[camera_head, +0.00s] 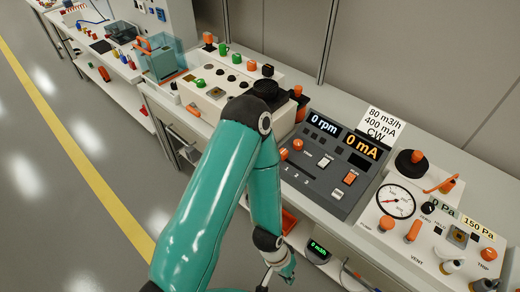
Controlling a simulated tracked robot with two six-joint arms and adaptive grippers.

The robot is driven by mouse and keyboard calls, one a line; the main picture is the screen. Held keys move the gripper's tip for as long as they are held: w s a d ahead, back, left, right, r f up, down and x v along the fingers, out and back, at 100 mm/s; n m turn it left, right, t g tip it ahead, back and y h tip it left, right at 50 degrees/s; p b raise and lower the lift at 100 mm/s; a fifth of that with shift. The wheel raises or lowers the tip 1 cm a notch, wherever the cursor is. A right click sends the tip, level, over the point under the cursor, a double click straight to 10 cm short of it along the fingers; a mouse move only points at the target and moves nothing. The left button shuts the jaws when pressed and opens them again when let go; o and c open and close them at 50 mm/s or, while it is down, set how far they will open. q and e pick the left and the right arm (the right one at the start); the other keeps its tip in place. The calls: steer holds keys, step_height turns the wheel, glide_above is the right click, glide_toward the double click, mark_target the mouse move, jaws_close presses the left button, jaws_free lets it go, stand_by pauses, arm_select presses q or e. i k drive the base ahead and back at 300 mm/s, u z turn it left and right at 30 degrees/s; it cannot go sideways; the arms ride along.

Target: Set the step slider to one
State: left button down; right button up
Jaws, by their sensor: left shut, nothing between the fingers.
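A dark grey control panel (322,184) lies tilted on the bench at centre right. Its lower left part carries the small white marks 1, 2 and 3 (296,178), with orange knobs (297,145) above them. Which part is the step slider, and where it stands, is too small to tell. My left arm rises across the middle, bends, and reaches down in front of the bench. My left gripper (282,274) is shut and empty, below the panel's front edge and apart from it. My right gripper is out of view.
The panel shows a "0 rpm" display (325,125) and a "0 mA" display (361,147). A white card (383,124) stands behind it. A gauge panel (372,213) is to the right, a beige button box (222,88) to the left. The floor at left is clear.

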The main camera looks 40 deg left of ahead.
mark_target(284, 153)
steer(key=u, duration=0.95)
steer(key=k, duration=0.3)
steer(key=u, duration=0.1)
steer(key=i, duration=0.5)
